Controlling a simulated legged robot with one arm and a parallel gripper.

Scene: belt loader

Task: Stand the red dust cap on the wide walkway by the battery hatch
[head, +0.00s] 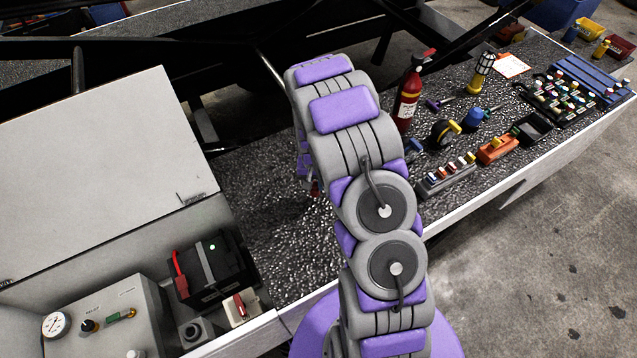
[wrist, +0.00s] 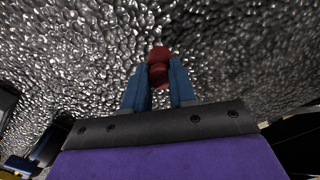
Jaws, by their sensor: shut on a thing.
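The red dust cap (wrist: 159,66) is between the two blue fingertips of my gripper (wrist: 158,82) in the wrist view. My gripper is shut on it, over the textured metal walkway (wrist: 80,50). I cannot tell whether the cap touches the walkway. In the head view my arm hides most of the gripper and the cap. The walkway (head: 275,215) shows there to the left of my arm. The battery hatch is to its left, with a raised pale lid (head: 100,170) and a black battery (head: 212,268) with a green light below.
A control box with a gauge (head: 57,324) is at lower left. The walkway beside the hatch is bare.

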